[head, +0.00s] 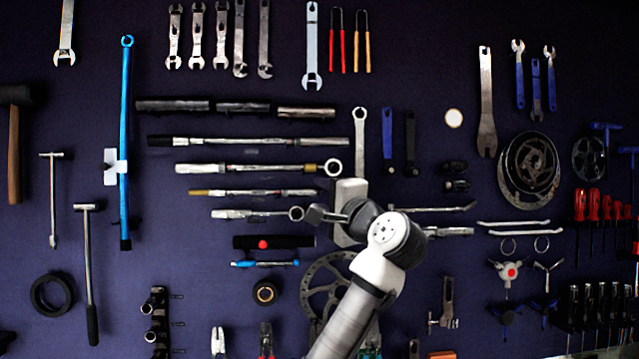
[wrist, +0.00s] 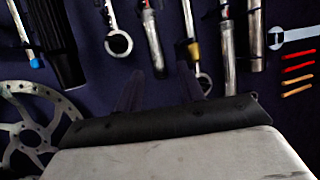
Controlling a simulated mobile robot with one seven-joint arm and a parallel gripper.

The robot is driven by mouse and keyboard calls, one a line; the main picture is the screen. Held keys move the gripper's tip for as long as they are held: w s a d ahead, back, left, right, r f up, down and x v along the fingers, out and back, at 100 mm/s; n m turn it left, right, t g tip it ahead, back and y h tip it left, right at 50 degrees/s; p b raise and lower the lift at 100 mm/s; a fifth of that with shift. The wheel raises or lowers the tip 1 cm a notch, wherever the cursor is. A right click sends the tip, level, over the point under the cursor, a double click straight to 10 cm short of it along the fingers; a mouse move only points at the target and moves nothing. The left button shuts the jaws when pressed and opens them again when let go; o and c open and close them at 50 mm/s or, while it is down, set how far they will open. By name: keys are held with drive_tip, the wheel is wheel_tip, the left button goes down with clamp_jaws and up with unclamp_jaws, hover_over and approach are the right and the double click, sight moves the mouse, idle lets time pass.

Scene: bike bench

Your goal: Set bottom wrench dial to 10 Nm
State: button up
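The bottom wrench (head: 250,213) is the lowest of several wrenches lying level on the wall, with a ring head at its right end. Its ring (wrist: 118,43) shows in the wrist view, left of centre. Any dial or scale on it is too small to read. My gripper (head: 316,214) is just right of that ring in the head view; whether it touches cannot be told. In the wrist view my gripper (wrist: 160,85) has two dark fingers standing apart with nothing seen between them. Its pale body fills the bottom of that view.
A black holder with a red spot (head: 263,243) and a blue tool (head: 264,264) are below. A brake disc (head: 325,290) hangs behind my arm.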

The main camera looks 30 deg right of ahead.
drive_tip(key=shift+x, duration=1.05)
clamp_jaws()
drive_tip(key=shift+f, duration=0.1)
